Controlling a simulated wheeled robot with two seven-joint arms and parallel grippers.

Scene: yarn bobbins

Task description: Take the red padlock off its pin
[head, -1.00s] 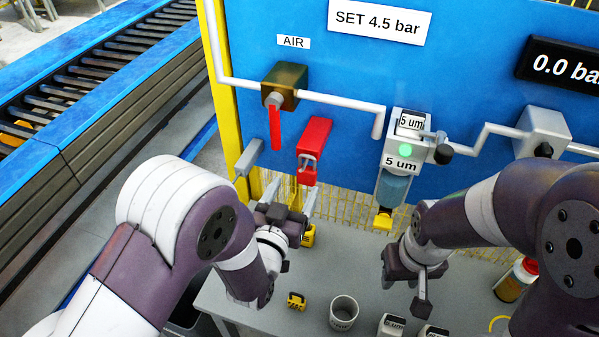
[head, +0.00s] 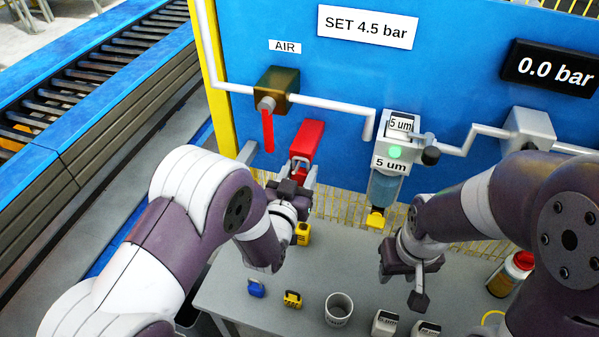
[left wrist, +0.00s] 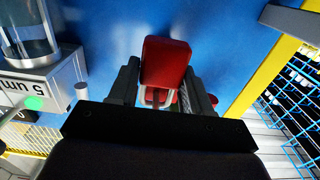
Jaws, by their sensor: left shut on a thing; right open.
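The red padlock (left wrist: 165,62) shows in the left wrist view between the two fingers, with its pale metal shackle beside the red body. My left gripper (left wrist: 163,90) is shut on it, one finger on each side. In the head view my left gripper (head: 294,186) is at the lower end of a red block (head: 307,138) on the blue panel and covers most of the padlock there. The pin is hidden. My right gripper (head: 413,285) is open and empty above the grey table, right of the padlock.
The red-handled air valve (head: 268,128) is just left of the red block. A filter unit (head: 396,155) is to the right. On the table (head: 262,310) are a blue padlock (head: 256,288), a yellow padlock (head: 292,299) and a cup (head: 338,308).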

